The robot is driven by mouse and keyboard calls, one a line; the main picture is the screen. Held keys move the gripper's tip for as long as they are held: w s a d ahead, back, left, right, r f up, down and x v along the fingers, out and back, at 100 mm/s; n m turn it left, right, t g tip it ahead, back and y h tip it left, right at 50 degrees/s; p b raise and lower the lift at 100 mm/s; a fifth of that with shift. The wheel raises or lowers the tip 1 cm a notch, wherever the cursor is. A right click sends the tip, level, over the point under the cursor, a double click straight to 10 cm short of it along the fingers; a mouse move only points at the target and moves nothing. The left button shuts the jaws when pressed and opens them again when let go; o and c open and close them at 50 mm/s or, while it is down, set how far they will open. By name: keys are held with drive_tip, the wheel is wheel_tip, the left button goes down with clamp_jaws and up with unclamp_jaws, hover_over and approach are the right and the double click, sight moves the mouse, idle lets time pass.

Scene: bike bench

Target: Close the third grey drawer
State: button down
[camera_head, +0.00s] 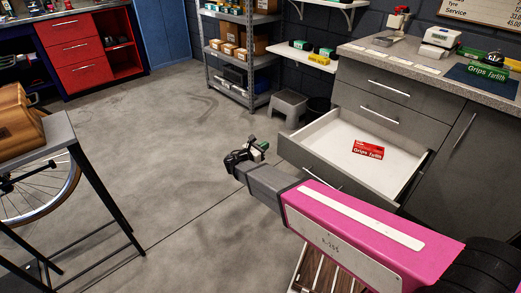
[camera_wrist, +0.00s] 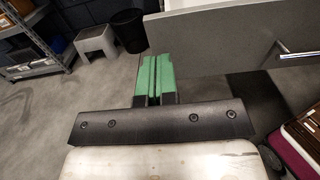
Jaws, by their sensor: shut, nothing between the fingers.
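The third grey drawer (camera_head: 335,133) stands pulled out of the grey cabinet below two closed drawers in the head view. Its pale inside holds a red grips box (camera_head: 368,149). My gripper (camera_head: 261,147) is just left of the drawer's front panel (camera_head: 308,168), low over the floor and apart from it as far as I can tell. In the wrist view, the green fingers (camera_wrist: 153,77) are shut together and empty. The grey drawer front (camera_wrist: 235,42) with its bar handle (camera_wrist: 298,53) spans the upper right there. My arm hides part of the cabinet's lower front.
A grey step stool (camera_head: 289,107) and a black bin (camera_head: 318,110) stand beyond the drawer. A metal shelf (camera_head: 237,55) is at the back. A workstand (camera_head: 75,150) and a bike wheel (camera_head: 45,190) are at left. The middle floor is clear.

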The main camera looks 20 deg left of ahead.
sight(282, 136)
drive_tip(key=x, duration=0.9)
drive_tip(key=x, duration=3.9)
drive_tip(key=shift+d+r, duration=0.1)
drive_tip(key=shift+r, duration=0.05)
